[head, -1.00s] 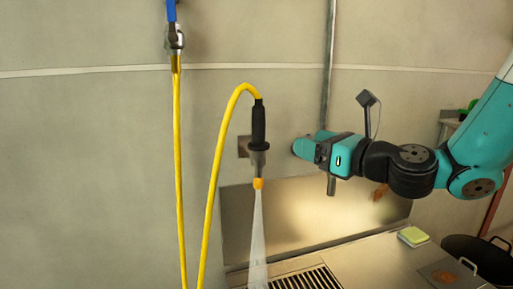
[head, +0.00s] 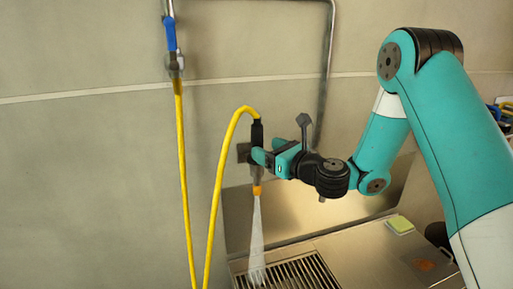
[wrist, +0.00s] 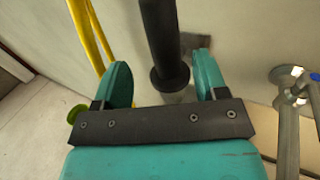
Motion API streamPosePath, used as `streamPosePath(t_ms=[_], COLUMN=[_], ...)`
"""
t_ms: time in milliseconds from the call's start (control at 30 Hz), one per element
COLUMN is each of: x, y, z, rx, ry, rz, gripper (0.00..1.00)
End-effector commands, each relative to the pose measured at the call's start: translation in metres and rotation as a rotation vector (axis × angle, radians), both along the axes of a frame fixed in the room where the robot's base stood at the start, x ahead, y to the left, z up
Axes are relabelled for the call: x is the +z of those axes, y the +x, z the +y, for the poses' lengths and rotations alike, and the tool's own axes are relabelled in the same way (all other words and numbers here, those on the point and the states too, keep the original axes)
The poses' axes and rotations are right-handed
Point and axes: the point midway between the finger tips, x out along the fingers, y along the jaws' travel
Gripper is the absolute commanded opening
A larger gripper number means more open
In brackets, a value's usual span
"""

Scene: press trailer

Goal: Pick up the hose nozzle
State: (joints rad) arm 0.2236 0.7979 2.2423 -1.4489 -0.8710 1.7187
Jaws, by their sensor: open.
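The hose nozzle (head: 257,133) hangs upright at the wall with a black grip and an orange tip, and a pale spray runs down from it. A yellow hose (head: 216,190) loops into its top. My gripper (head: 262,157) is at the nozzle's middle, coming from the right, with its fingers open. In the wrist view the nozzle's black grip and collar (wrist: 163,35) stand between the two spread teal fingers of my gripper (wrist: 162,75). There is a gap on either side of it. The nozzle's lower part is hidden there by my gripper body.
A blue-handled valve (head: 171,36) feeds the hose at upper left. A metal pipe (head: 328,75) runs down the wall behind my arm. Below are a slotted drain grate (head: 290,275) and a steel counter with a yellow-green sponge (head: 400,224).

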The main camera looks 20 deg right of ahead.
Motion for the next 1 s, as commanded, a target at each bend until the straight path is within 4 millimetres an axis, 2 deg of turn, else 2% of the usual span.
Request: streamPosePath(t_ms=[300,600,667,833,867,1000], x=[0.002,0.0,0.0,0.0,0.0,0.001], y=[0.042,0.047,0.047,0.047,0.047,0.047], z=[0.016,0.018,0.018,0.018,0.018,0.018], rx=[0.002,0.0,0.0,0.0,0.0,0.0], ry=[-0.001,0.0,0.0,0.0,0.0,0.001], rz=[-0.002,0.0,-0.001,-0.001,-0.001,-0.002], gripper=[0.66,0.66,0.55,0.15,0.13,0.13])
